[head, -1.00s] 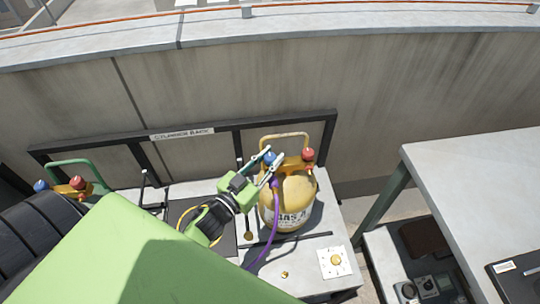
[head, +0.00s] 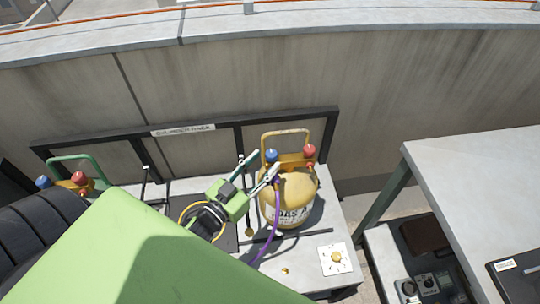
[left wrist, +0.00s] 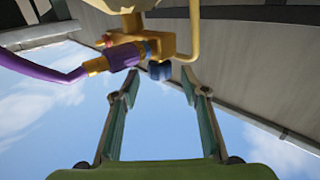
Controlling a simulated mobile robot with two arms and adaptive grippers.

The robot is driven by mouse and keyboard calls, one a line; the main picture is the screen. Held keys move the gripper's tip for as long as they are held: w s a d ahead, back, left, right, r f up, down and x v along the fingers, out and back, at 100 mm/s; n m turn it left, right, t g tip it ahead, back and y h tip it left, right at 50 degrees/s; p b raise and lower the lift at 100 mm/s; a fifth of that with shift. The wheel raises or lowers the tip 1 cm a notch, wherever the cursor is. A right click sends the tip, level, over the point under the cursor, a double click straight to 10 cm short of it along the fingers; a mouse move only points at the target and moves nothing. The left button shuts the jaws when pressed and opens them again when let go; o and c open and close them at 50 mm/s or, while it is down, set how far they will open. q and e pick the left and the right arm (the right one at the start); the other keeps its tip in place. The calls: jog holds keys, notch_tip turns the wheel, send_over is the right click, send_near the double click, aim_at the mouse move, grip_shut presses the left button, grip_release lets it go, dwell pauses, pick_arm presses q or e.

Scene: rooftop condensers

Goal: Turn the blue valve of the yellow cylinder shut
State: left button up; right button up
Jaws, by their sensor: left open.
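The yellow cylinder (head: 297,189) stands upright on the grey rack surface. Its blue valve (head: 271,155) is at the top left and a red valve (head: 309,150) at the top right. A purple hose (head: 272,230) runs down from the fitting under the blue valve. My left gripper (head: 267,160) is open and empty, just left of the blue valve. In the left wrist view, the blue valve (left wrist: 160,71) shows just beyond the open fingertips (left wrist: 161,83), in line with the gap and apart from them. My right gripper is not in view.
A cylinder with a green handle (head: 76,160) and blue and red valves stands at the left, partly hidden by my arm. A concrete wall (head: 400,90) rises behind the black rack frame (head: 335,125). A grey table (head: 480,175) stands at the right.

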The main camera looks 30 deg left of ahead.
pick_arm(q)
jog(key=s+a, duration=0.1)
jog(key=s, duration=0.6)
jog(key=shift+s, duration=0.3)
